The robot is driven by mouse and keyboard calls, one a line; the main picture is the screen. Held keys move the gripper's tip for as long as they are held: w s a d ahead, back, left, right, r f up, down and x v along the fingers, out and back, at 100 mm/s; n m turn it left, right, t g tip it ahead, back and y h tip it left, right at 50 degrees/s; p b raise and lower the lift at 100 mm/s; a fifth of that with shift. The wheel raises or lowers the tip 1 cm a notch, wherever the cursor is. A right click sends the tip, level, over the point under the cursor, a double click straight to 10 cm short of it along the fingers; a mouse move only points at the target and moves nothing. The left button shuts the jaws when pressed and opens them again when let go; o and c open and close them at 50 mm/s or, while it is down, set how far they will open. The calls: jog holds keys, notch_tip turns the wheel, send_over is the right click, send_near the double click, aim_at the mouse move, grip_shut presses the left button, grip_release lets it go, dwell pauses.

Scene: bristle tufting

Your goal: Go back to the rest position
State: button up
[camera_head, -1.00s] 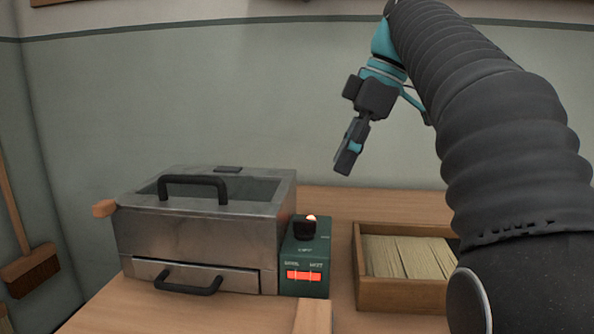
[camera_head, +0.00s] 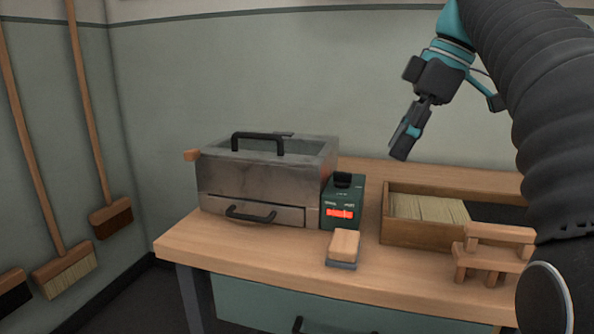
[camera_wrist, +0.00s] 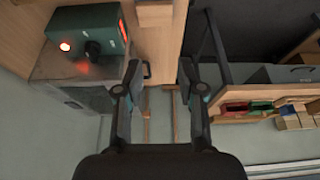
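My gripper (camera_head: 404,143) hangs tilted in the air, above and behind the control box and bristle tray in the head view. Nothing is held in it. In the wrist view its two fingers (camera_wrist: 160,72) stand apart with an empty gap between them. The metal box (camera_head: 262,183) with black handles stands on the bench at the left. Beside it is a green control box (camera_head: 342,201) with a lit red display and a black knob. It also shows at the upper left of the wrist view (camera_wrist: 95,22).
A wooden tray (camera_head: 410,236) of pale bristles stands to the right. A wooden block (camera_head: 344,244) lies on the bench front (camera_head: 215,235), with a small wooden stand (camera_head: 490,262) at the right. Brooms (camera_head: 65,270) lean at the left wall. The air around my gripper is clear.

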jog(key=s+f+m+t+h, duration=0.1)
jog(key=s+f+m, duration=0.4)
jog(key=f, duration=0.5)
jog(key=s+f+m+t+h, duration=0.1)
jog(key=s+f+m, duration=0.4)
jog(key=f, duration=0.5)
jog(key=s+f+m+t+h, duration=0.2)
jog(key=s+f+m, duration=0.2)
jog(key=f, duration=0.6)
jog(key=shift+s+a+f+m, duration=0.4)
jog(key=shift+s+a, duration=0.05)
jog(key=shift+s, duration=0.8)
